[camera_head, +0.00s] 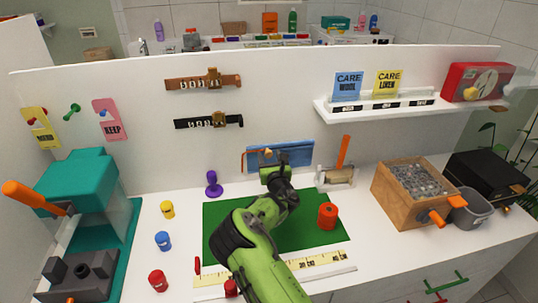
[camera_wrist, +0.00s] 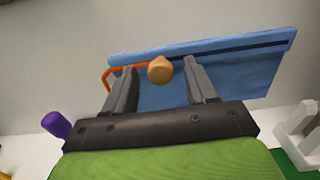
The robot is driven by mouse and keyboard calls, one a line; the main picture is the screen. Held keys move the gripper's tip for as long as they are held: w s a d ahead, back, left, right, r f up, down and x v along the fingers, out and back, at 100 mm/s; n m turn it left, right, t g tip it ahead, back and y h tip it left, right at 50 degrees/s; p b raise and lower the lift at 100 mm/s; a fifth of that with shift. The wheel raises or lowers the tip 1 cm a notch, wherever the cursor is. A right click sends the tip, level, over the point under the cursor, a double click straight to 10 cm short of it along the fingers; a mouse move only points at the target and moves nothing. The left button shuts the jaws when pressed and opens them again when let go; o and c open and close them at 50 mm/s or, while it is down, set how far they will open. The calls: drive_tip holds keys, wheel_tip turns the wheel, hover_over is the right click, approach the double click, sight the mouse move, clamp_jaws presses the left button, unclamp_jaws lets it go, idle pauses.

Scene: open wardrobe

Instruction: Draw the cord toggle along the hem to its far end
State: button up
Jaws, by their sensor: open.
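The blue cloth panel (camera_wrist: 240,68) stands against the back wall and also shows in the head view (camera_head: 297,153). A dark line (camera_wrist: 235,54) runs along its upper hem. An orange cord (camera_wrist: 112,72) sticks out at the hem's left end. The tan cord toggle (camera_wrist: 160,70) sits on the hem, left of the middle. My gripper (camera_wrist: 157,78) is open, with one finger on each side of the toggle and visible gaps between. In the head view, my gripper (camera_head: 282,166) partly covers the cloth.
A white holder with an orange handle (camera_head: 343,152) stands close to the right of the cloth. A red cylinder (camera_head: 327,216) is on the mat. A wooden box (camera_head: 395,198) stands farther right.

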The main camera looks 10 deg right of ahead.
drive_tip(key=shift+w, duration=0.65)
drive_tip(key=shift+c, duration=0.3)
clamp_jaws()
